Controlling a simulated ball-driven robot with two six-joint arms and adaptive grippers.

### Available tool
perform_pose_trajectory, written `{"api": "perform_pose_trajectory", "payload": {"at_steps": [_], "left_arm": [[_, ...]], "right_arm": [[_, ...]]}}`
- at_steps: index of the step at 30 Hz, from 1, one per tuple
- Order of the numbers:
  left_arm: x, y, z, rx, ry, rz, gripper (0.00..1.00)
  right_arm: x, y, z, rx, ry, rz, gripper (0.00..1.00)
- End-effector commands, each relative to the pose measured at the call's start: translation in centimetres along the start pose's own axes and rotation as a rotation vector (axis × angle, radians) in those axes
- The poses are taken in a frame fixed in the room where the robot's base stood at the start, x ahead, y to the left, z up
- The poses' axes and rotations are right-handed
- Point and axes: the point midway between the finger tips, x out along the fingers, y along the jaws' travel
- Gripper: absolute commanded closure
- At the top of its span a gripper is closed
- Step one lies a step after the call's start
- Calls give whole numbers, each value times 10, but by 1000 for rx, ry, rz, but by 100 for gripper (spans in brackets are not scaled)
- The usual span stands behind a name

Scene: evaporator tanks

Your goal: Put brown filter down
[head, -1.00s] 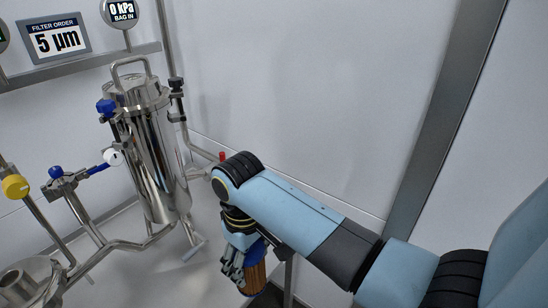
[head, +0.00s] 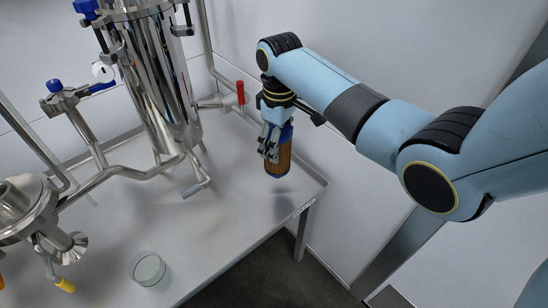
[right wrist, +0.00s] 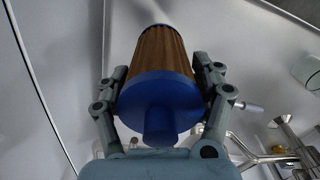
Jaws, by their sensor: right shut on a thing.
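The brown filter (head: 279,158) is a pleated brown cylinder with a blue end cap. My right gripper (head: 270,143) is shut on it near the blue cap and holds it upright, cap up, above the right end of the grey table (head: 232,215). A soft shadow lies on the table below it, so it seems a little above the top. In the right wrist view the brown filter (right wrist: 160,52) sits between the two fingers (right wrist: 160,85), with the blue cap towards the camera. My left gripper is not in view.
A steel filter housing (head: 155,80) with pipes and a red-handled valve (head: 240,93) stands left of the filter. A glass dish (head: 147,269) lies near the table's front edge. The table between dish and filter is clear. An open steel vessel (head: 22,205) is at far left.

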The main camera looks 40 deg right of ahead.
Motion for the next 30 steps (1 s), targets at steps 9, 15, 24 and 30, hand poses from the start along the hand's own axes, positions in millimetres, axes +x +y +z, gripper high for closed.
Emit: {"api": "perform_pose_trajectory", "payload": {"at_steps": [9,15,24,30], "left_arm": [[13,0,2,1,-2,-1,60],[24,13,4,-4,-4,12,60],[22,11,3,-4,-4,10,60],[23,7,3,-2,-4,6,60]], "right_arm": [[23,6,-16,0,-2,1,79],[51,6,-16,0,-1,2,79],[51,6,-16,0,0,2,79],[53,6,-15,0,-1,2,15]]}}
